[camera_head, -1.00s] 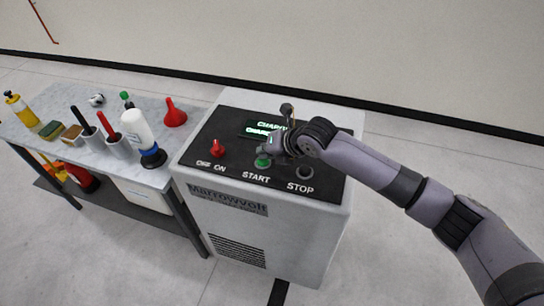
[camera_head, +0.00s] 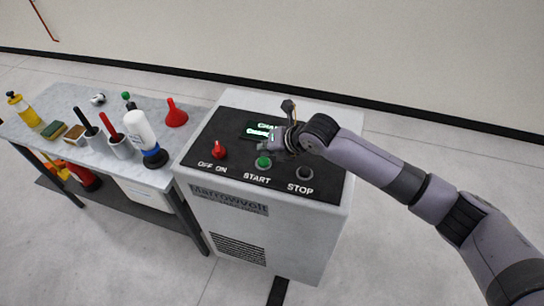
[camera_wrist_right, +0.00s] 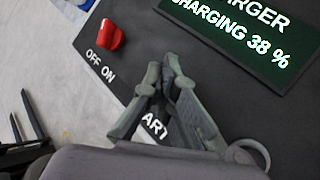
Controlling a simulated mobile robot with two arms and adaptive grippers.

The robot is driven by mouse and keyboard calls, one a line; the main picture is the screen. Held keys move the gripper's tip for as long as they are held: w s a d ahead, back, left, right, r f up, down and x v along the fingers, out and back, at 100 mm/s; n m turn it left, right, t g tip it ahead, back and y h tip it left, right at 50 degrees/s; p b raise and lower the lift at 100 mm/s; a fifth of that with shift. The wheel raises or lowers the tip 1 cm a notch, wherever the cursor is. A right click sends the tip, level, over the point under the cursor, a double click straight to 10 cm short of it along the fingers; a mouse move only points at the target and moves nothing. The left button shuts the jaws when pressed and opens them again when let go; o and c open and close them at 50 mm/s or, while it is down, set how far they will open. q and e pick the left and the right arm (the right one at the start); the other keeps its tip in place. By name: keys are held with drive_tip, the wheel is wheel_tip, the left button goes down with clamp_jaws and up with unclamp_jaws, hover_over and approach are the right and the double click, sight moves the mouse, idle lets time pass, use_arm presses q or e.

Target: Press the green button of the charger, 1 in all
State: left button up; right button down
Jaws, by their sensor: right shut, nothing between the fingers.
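The charger (camera_head: 240,222) is a light grey cabinet with a black sloping top panel. Its green button (camera_head: 263,162) stands above the word START; nothing covers it in the head view. In the wrist view I cannot see the button; my gripper blocks that area. My right gripper (camera_head: 272,146) is shut and empty, just above and behind the green button, apart from it. In the wrist view the closed fingertips (camera_wrist_right: 164,75) are over the black panel. The lit display (camera_wrist_right: 250,35) reads CHARGING 38 %. My left gripper is not in view.
A red OFF/ON knob (camera_head: 219,150) is left of the button, and a dark STOP button (camera_head: 304,173) is right of it. A bench (camera_head: 70,150) at the left carries bottles, cups and a red funnel (camera_head: 176,113). The floor right of the charger is clear.

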sight(266, 159)
drive_tip(key=shift+r+p, duration=1.55)
drive_tip(key=shift+r, duration=0.8)
drive_tip(key=shift+f, duration=0.1)
